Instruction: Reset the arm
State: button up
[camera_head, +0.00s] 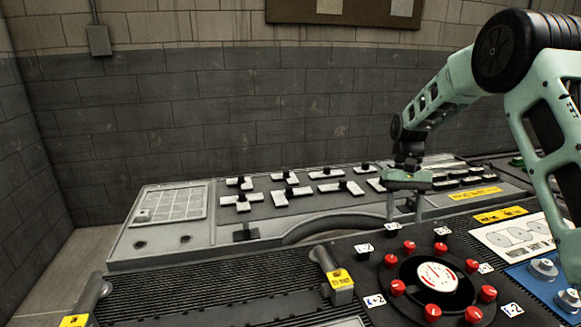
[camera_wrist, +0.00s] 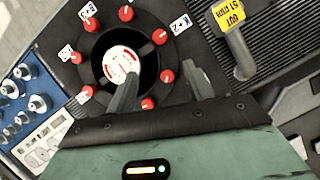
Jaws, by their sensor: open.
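My arm reaches in from the right in the head view. My gripper (camera_head: 405,207) hangs over the console (camera_head: 300,250), fingers pointing down, behind the round dial with red knobs. In the wrist view my gripper (camera_wrist: 165,88) shows two grey fingers spread apart with nothing between them. One finger covers part of the dial (camera_wrist: 120,62). The dial also shows in the head view (camera_head: 436,277) with its white face and several red knobs around it. I cannot tell how high the fingertips are above the panel.
A grey handle with a yellow tag (camera_head: 340,277) stands left of the dial. Several white and black switches (camera_head: 290,193) fill the rear panel. A blue panel with silver knobs (camera_head: 545,267) is at the right. Open air lies above the console's left side.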

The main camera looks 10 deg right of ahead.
jog(key=s+a+r+n+t, duration=0.1)
jog(key=s+a+r+n, duration=0.15)
jog(key=a, duration=0.35)
jog(key=s+a+r+n, duration=0.1)
jog(key=s+a, duration=0.3)
jog(key=a, duration=0.3)
jog(key=s+a+r+n+t, duration=0.1)
jog(key=s+a+r+n, duration=0.15)
jog(key=a, duration=0.35)
jog(key=s+a+n+t, duration=0.1)
jog(key=s+a+n, duration=0.2)
jog(key=s, duration=0.8)
jog(key=s+a+f+n+t+h, duration=0.1)
jog(key=s+a, duration=0.4)
jog(key=s, duration=0.6)
jog(key=shift+f+n, duration=0.15)
jog(key=shift+n, duration=0.75)
jog(key=shift+s, duration=0.1)
